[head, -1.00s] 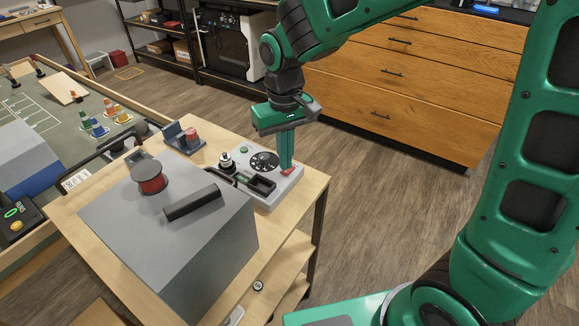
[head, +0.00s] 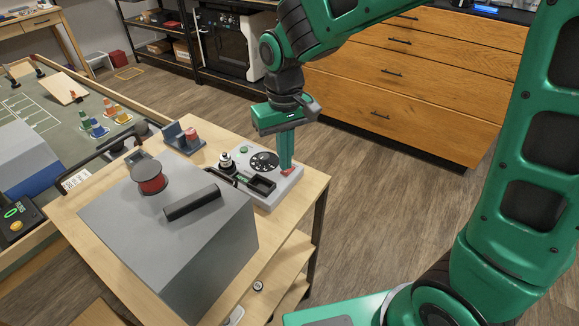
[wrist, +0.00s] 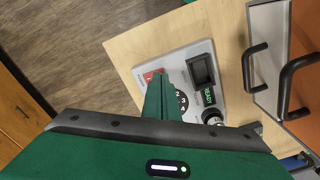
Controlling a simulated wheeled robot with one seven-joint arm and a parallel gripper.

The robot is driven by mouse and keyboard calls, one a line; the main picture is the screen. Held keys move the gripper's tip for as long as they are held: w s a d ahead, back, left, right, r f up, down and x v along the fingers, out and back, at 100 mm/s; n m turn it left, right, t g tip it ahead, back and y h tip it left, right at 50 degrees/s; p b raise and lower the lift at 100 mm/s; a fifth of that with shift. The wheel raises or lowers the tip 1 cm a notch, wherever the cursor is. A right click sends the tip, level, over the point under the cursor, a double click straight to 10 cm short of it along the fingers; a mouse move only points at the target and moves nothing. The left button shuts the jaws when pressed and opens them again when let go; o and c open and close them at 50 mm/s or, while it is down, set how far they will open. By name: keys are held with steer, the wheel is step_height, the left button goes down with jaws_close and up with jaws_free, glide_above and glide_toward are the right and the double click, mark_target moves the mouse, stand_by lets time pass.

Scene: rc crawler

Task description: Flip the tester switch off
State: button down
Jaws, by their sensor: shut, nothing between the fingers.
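The tester (head: 280,186) is a light grey box with a black round dial, a green button, a dark slot and a small green display, lying on the wooden bench top. A red switch (head: 288,171) sits at its right corner; it also shows in the wrist view (wrist: 151,75), partly hidden by my fingers. My gripper (head: 286,167) is shut and empty, pointing down with its tips right at the red switch. I cannot tell whether the tips touch the switch, or which way the switch is set.
A blue-grey holder (head: 183,140) with a red piece is behind. A wooden drawer cabinet (head: 430,75) stands beyond open floor.

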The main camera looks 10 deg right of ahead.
steer(key=shift+f, duration=0.7)
stand_by(0.9)
steer(key=shift+r, duration=0.15)
step_height(320, 180, up, 7)
stand_by(0.8)
stand_by(0.4)
